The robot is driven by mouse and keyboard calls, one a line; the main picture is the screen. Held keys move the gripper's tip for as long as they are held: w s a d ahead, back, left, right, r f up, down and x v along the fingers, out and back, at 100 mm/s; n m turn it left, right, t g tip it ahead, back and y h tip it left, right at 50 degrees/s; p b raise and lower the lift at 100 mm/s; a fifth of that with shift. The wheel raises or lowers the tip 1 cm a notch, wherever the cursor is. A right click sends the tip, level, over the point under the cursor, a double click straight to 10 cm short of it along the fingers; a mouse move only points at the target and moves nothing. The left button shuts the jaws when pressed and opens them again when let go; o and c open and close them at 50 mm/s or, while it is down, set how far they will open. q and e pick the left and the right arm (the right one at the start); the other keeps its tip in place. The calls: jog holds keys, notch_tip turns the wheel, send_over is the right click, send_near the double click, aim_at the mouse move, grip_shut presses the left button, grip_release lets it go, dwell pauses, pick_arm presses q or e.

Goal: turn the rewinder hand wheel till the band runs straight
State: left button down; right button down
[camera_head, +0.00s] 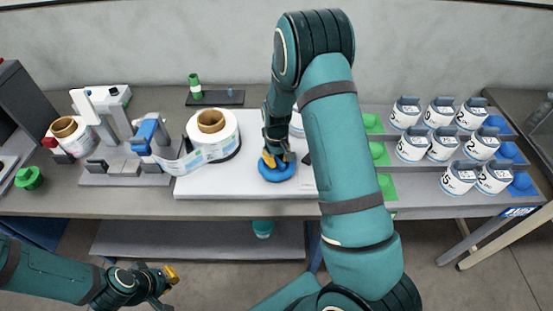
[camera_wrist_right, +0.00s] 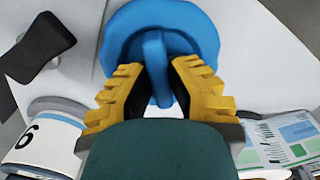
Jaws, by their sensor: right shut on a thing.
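The blue rewinder hand wheel (camera_head: 277,174) lies on the white base plate (camera_head: 232,186). My right gripper (camera_head: 278,159) reaches down onto it. In the right wrist view its yellow fingers (camera_wrist_right: 163,95) are on both sides of the wheel's raised blue bar (camera_wrist_right: 156,65), shut on it. The white label band (camera_head: 183,163) runs from the blue-topped head (camera_head: 147,133) to the rewinder roll (camera_head: 213,138) with its brown core; I cannot tell whether it runs straight. My left gripper (camera_head: 164,284) is low at the bottom left, away from the bench; its opening is unclear.
A supply roll (camera_head: 68,137) stands at the left. A dark lever (camera_wrist_right: 40,45) is near the wheel in the wrist view. A green-capped bottle (camera_head: 194,86) stands at the back.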

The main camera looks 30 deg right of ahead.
aim_at(277, 158)
jog(key=shift+s+f, duration=0.1)
dwell(0.4)
jog(key=c, duration=0.9)
grip_release()
notch_tip(277, 158, up, 12)
